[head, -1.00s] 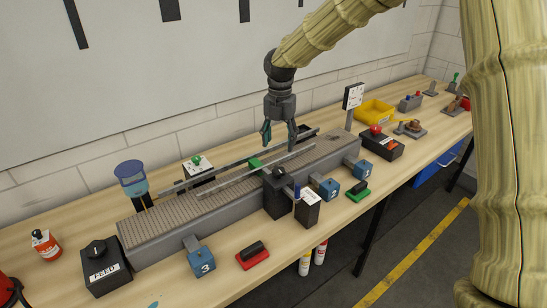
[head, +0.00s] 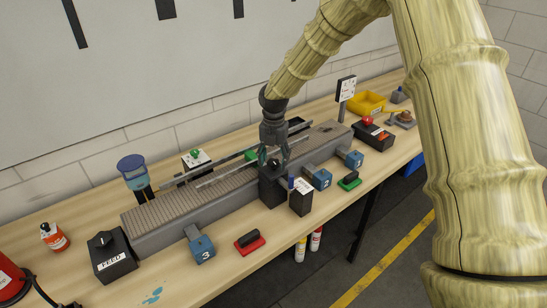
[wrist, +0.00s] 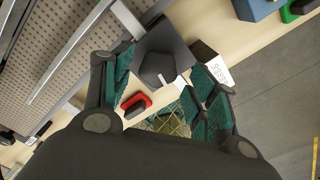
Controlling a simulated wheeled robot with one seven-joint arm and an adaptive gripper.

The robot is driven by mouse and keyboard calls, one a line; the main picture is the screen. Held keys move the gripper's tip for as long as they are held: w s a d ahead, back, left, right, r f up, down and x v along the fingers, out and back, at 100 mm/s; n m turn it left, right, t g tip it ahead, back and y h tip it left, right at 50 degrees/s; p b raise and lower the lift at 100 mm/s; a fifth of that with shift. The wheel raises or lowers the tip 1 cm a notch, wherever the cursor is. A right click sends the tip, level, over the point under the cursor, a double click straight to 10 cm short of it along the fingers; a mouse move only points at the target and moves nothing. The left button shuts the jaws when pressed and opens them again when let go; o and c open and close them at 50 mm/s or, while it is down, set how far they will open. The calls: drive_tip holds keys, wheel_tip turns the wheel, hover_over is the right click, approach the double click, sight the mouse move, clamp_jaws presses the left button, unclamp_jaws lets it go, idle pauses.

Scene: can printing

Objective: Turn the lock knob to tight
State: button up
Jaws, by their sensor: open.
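The lock knob (wrist: 157,68) is a black round knob on top of a dark box (head: 271,190) at the front side of the conveyor. A small pale mark shows at its lower right in the wrist view. My gripper (head: 273,158) is over the box, pointing down. In the wrist view, the teal fingers of my gripper (wrist: 168,65) are open, one on each side of the knob. Whether they touch it I cannot tell. In the head view the fingers largely hide the knob. A black box with a white label (head: 301,196) stands just right of the dark box.
The grey conveyor (head: 185,215) with metal rails (head: 236,174) runs behind. Blue blocks (head: 202,248), a red-based stamp (head: 249,243) and a green-based one (head: 349,181) are along the front. A FEED box (head: 110,262) stands at left. The table's front edge is close by.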

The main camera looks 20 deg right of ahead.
drive_tip(key=shift+w+f, duration=0.4)
drive_tip(key=shift+w, duration=0.05)
drive_tip(key=shift+s+r, duration=0.15)
drive_tip(key=shift+s, duration=0.1)
drive_tip(key=c, duration=1)
drive_tip(key=shift+c, duration=0.2)
